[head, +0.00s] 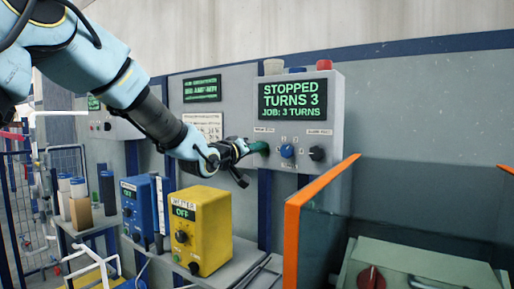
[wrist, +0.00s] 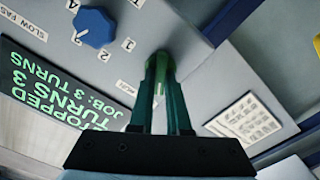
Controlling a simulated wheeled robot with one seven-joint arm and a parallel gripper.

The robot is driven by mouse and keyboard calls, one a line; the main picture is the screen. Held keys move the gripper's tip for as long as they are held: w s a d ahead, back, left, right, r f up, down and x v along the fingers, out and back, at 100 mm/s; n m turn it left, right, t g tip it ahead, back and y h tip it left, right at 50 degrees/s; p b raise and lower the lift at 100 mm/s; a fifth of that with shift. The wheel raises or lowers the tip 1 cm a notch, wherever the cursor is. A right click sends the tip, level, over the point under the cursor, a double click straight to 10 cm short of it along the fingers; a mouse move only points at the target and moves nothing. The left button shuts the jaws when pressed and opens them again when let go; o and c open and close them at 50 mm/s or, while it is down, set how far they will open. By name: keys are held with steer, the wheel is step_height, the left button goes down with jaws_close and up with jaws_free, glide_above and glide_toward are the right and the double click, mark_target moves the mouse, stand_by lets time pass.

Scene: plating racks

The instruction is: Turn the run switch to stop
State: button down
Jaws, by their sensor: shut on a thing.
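The grey control box (head: 332,90) is on the wall. Its display (head: 291,101) reads "STOPPED, TURNS 3, JOB: 3 TURNS" in green. My gripper (head: 259,147) reaches in from the left to the box's leftmost control. In the wrist view my gripper's green fingers (wrist: 160,75) are shut on the run switch at the panel face. The fingers hide most of the switch, so its pointing direction cannot be told. The blue numbered knob (head: 287,151) is just right of the fingers; it also shows in the wrist view (wrist: 95,27).
A black knob (head: 317,154) is further right on the box. Below stand a yellow box (head: 202,230) and a blue box (head: 137,208), both with displays reading "OFF". An orange-edged clear guard (head: 295,230) rises at the lower right. A printed sheet (head: 203,126) hangs behind my arm.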

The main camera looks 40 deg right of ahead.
steer(key=shift+n, duration=0.3)
steer(key=c, duration=0.9)
jaws_free()
steer(key=b+v, duration=0.2)
steer(key=v, duration=0.8)
steer(key=shift+s+a+b, duration=0.1)
steer(key=shift+a+b, duration=0.2)
steer(key=shift+a, duration=0.05)
